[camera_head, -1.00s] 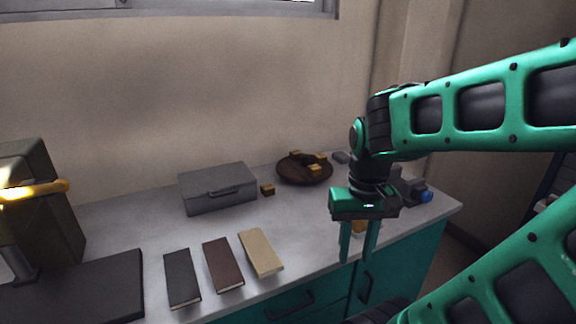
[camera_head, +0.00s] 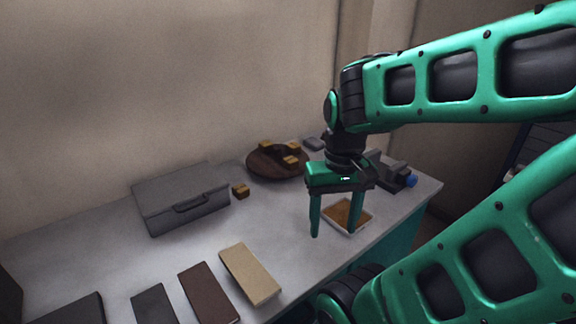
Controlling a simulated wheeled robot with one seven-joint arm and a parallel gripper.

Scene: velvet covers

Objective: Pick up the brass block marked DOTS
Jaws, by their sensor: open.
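Several small brass blocks are in view, and I cannot read any marking on them. One brass block (camera_head: 240,191) lies on the counter just right of the grey case. Others sit on a round brown wooden dish, among them a back block (camera_head: 265,145), a front block (camera_head: 291,160) and a right block (camera_head: 292,147). My gripper (camera_head: 333,234) is open and empty, fingers pointing down, to the right of the lone block and in front of the dish. It hangs by a small white tray with brown contents.
The grey case (camera_head: 182,204) stands at the back left. The brown dish (camera_head: 256,170) is at the back. The white tray (camera_head: 362,226) is near the front edge. Dark, brown and tan slabs (camera_head: 250,273) lie in front. A grey device (camera_head: 392,176) stands at right. The middle counter is clear.

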